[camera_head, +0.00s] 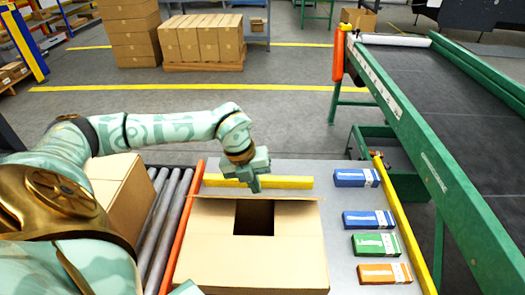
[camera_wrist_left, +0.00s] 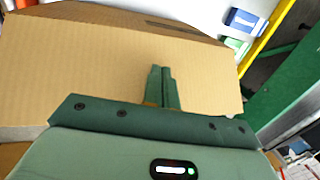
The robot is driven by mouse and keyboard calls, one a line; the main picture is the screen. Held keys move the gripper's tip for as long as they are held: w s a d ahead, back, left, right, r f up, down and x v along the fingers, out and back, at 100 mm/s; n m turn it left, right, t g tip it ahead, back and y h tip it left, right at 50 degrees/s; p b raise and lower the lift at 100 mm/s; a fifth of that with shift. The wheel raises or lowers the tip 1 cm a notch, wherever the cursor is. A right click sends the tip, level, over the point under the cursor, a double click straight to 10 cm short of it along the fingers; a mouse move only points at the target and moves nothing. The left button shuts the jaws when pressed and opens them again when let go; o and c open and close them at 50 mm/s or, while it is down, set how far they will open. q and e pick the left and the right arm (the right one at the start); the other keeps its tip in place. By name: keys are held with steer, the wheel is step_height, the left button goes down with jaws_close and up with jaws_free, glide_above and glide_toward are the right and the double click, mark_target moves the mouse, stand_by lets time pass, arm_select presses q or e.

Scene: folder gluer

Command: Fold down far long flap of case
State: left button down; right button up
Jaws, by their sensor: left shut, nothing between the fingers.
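The brown cardboard case (camera_head: 250,265) stands on the grey table at the bottom middle of the head view. A dark rectangular opening shows in its top, with cardboard to the left, right and near side of it. The far long flap (camera_head: 295,198) shows only as a thin strip along the far edge. My left gripper (camera_head: 255,188) is shut and empty, pointing down at that far edge. In the left wrist view its fingers (camera_wrist_left: 162,72) lie in front of a broad cardboard face (camera_wrist_left: 80,60); I cannot tell whether they touch it.
Blue, green and orange small boxes (camera_head: 375,245) lie in a column right of the case. A yellow bar (camera_head: 295,182) lies behind it. Rollers (camera_head: 170,215) and another carton (camera_head: 120,190) are left. A green-framed conveyor (camera_head: 420,140) stands right.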

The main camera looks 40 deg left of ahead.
arm_select(q)
steer(key=shift+s+d+f, duration=0.35)
steer(key=shift+s+d, duration=0.25)
steer(key=shift+s, duration=0.15)
steer(key=shift+s+d+f, duration=0.65)
steer(key=shift+s+f, duration=0.1)
steer(key=shift+f, duration=0.1)
steer(key=shift+s+d+f, duration=0.2)
steer(key=shift+s+f, duration=0.05)
steer(key=shift+f, duration=0.2)
steer(key=shift+s+d+f, duration=0.2)
steer(key=shift+s+f, duration=0.05)
steer(key=shift+f, duration=0.2)
